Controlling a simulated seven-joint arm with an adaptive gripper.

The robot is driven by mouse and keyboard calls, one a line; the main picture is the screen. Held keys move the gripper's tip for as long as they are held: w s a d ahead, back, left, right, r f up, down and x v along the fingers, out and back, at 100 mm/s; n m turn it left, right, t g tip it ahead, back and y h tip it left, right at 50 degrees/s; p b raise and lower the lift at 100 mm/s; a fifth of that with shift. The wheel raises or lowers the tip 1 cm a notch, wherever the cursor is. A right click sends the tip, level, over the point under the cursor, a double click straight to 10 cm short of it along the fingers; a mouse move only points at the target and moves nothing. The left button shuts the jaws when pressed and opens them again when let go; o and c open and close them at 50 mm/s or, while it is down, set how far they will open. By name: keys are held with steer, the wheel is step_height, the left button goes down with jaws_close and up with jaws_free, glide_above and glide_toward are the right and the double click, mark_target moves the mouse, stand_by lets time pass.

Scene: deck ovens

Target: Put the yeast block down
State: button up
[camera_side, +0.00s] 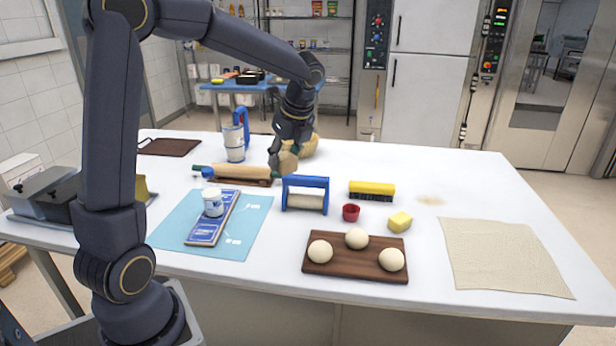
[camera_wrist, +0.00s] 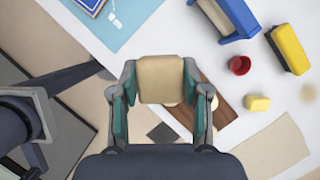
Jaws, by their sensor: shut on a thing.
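The yeast block is a tan, round-cornered block (camera_wrist: 160,79), gripped between the two green-padded fingers of my gripper (camera_wrist: 158,82) in the wrist view. In the side view my gripper (camera_side: 285,151) points down over the back middle of the white table, near the rolling pin. A beige shape at its fingertips looks like the block (camera_side: 285,162), partly covered by the fingers. I cannot tell whether its underside touches anything. In the wrist view it hides part of the dark board.
A rolling pin (camera_side: 240,172), blue-handled jug (camera_side: 235,153), blue-framed tool (camera_side: 305,201), yellow brush (camera_side: 371,187), red cup (camera_side: 351,213) and yellow cube (camera_side: 400,222) stand around. A board (camera_side: 345,268) holds dough balls; a cloth (camera_side: 500,258) lies right. The table's back right is clear.

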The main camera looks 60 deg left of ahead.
steer(key=s+d+f+n+g+h, duration=0.15)
steer(key=s+n, duration=0.25)
steer(key=s, duration=0.5)
steer(key=s+d+f+n+g, duration=0.2)
steer(key=s+d+n, duration=0.15)
steer(key=s, duration=0.65)
steer(key=shift+n+t, duration=0.25)
steer(key=shift+n, duration=0.2)
steer(key=w+a+f, duration=0.1)
steer(key=w+f, duration=0.3)
steer(key=f, duration=0.1)
steer(key=w+a+f, duration=0.2)
steer(key=w+f, duration=0.2)
steer(key=f, duration=0.1)
steer(key=w+a+f, duration=0.1)
steer(key=w+f, duration=0.3)
steer(key=f, duration=0.1)
steer(key=shift+w+a, duration=0.3)
steer(key=shift+w, duration=0.05)
steer(key=shift+w+f, duration=0.1)
steer(key=shift+f, duration=1.45)
steer(key=shift+f, duration=0.1)
steer(key=o, duration=1.2)
steer(key=shift+f, duration=0.1)
steer(key=shift+c, duration=0.2)
